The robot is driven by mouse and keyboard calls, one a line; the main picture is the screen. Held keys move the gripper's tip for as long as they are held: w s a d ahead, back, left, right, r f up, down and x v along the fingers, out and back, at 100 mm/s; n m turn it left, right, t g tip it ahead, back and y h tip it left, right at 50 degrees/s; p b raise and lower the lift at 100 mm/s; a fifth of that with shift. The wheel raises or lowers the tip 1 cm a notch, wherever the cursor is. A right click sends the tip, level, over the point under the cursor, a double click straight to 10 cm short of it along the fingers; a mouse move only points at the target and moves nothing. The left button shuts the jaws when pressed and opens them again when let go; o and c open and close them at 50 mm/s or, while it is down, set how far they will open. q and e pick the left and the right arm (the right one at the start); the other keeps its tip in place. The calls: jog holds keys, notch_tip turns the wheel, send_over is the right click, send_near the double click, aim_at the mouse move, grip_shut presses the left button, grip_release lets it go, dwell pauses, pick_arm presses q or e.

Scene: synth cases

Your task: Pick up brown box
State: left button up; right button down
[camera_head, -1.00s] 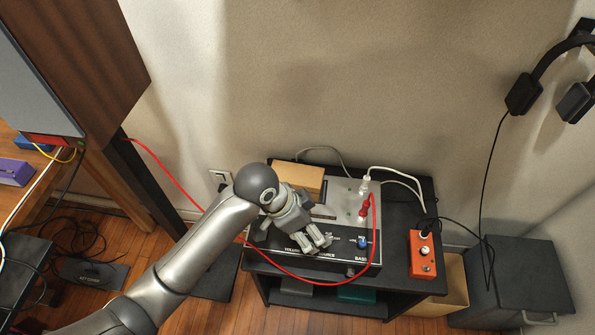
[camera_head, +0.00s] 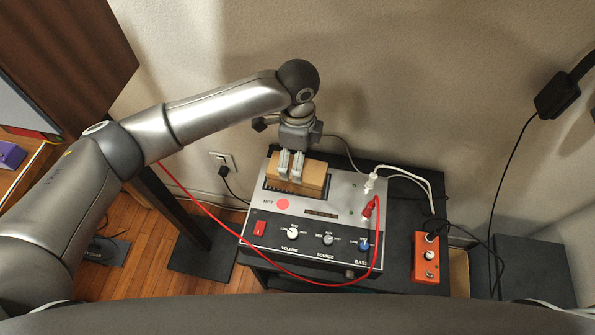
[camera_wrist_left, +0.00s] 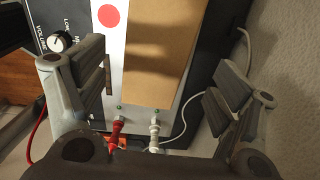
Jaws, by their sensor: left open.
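The brown box (camera_head: 313,177) lies on top of the grey and black amplifier (camera_head: 324,206), toward its back left part. My left gripper (camera_head: 290,166) reaches in from the left and points down at the box, its fingers in front of part of it. In the left wrist view the box (camera_wrist_left: 160,50) lies ahead of and between the two spread fingers of the left gripper (camera_wrist_left: 155,95), which is open. I cannot tell how far the fingertips are from the box's sides. My right gripper is not in view.
A red plug (camera_head: 368,206) and a white plug (camera_head: 370,184) with cables stand on the amplifier's right side. An orange pedal (camera_head: 425,257) sits on the black stand (camera_head: 405,215). The wall (camera_head: 400,90) is close behind. A red cable (camera_head: 190,202) loops around the front.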

pick_arm(q)
jog(key=shift+f, duration=0.95)
jog(key=f, duration=0.4)
jog(key=shift+s+f, duration=0.1)
jog(key=shift+s, duration=0.15)
jog(key=shift+f, duration=0.55)
jog(key=c, duration=1.1)
jog(key=shift+w, duration=0.1)
jog(key=shift+c, duration=0.4)
jog(key=shift+r, duration=0.15)
